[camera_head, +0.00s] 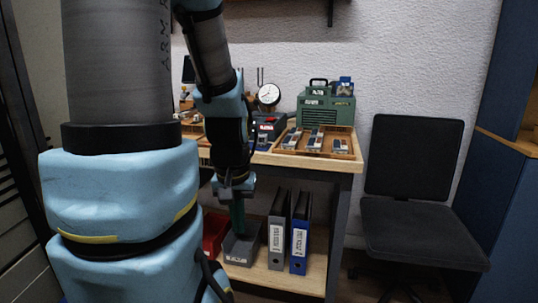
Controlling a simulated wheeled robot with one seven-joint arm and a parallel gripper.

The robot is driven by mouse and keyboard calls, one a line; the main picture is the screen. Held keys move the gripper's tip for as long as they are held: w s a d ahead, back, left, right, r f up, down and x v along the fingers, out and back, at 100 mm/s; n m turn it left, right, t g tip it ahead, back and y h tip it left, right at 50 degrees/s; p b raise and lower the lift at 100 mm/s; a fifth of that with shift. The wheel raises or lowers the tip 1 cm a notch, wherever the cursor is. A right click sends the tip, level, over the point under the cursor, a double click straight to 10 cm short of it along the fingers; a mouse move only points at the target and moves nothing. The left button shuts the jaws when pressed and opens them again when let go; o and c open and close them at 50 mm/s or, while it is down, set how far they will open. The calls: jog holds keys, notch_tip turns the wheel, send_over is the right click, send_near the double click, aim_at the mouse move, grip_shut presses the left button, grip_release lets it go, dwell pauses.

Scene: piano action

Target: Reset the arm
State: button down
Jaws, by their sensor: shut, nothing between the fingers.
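My arm reaches up on the left of the head view and comes down in front of the workbench (345,163). My gripper (237,222) points downward at its end, in front of the bench's lower shelf. It is shut and holds nothing. A grey bin (240,250) shows on the shelf behind and below the fingertips. I cannot tell the exact gap between the fingertips and the bin.
A wooden tray (318,151) and a green machine (325,108) sit on the bench. A black chair (420,235) stands at the right.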

notch_tip(320, 180, up, 14)
jog(key=p, duration=1.1)
jog(key=shift+f, duration=0.2)
jog(key=shift+f, duration=0.1)
